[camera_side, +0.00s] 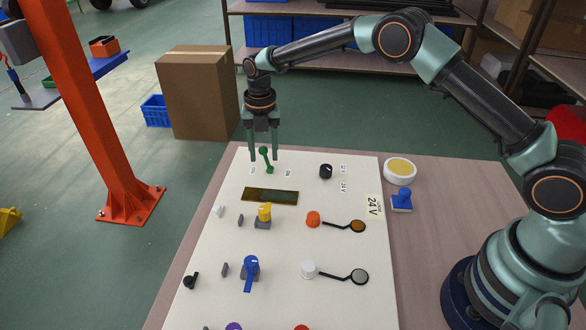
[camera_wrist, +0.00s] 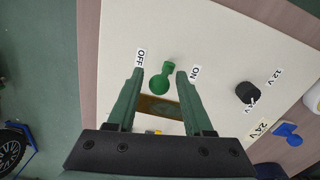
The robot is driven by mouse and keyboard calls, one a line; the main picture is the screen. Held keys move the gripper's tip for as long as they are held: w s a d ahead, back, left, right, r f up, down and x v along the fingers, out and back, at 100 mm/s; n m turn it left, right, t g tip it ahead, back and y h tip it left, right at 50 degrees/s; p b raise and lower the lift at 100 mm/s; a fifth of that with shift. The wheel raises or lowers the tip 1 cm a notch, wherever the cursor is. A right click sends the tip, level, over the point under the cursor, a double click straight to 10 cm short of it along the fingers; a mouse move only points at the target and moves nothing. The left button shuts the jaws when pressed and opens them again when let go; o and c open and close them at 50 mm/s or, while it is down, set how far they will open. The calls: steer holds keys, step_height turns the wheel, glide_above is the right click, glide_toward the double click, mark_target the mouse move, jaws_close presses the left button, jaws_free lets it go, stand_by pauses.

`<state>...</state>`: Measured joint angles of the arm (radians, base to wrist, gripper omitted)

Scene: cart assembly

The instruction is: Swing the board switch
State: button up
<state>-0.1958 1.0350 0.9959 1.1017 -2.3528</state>
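The board switch is a small green lever with a round knob (camera_side: 265,152), standing near the far edge of the white board (camera_side: 215,285). In the wrist view the green switch (camera_wrist: 160,84) lies between the OFF label (camera_wrist: 140,58) and the ON label (camera_wrist: 194,73). Its knob leans toward my gripper's side of the picture. My gripper (camera_side: 264,156) points down over the switch with its two green fingers apart, one on each side of the knob. In the wrist view, the fingers (camera_wrist: 158,72) show gaps to the knob, with no clear contact.
A black dial (camera_side: 326,171) stands to the right of the switch. A brass-coloured plate (camera_side: 270,196) lies nearer the camera. Yellow (camera_side: 265,212), orange (camera_side: 313,219) and blue (camera_side: 251,270) parts stand further down the board. A round white container (camera_side: 400,171) and blue stamp-like piece (camera_side: 401,200) sit right of it.

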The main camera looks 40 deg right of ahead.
jaws_close()
steer(key=shift+w+a, duration=0.1)
stand_by(1.1)
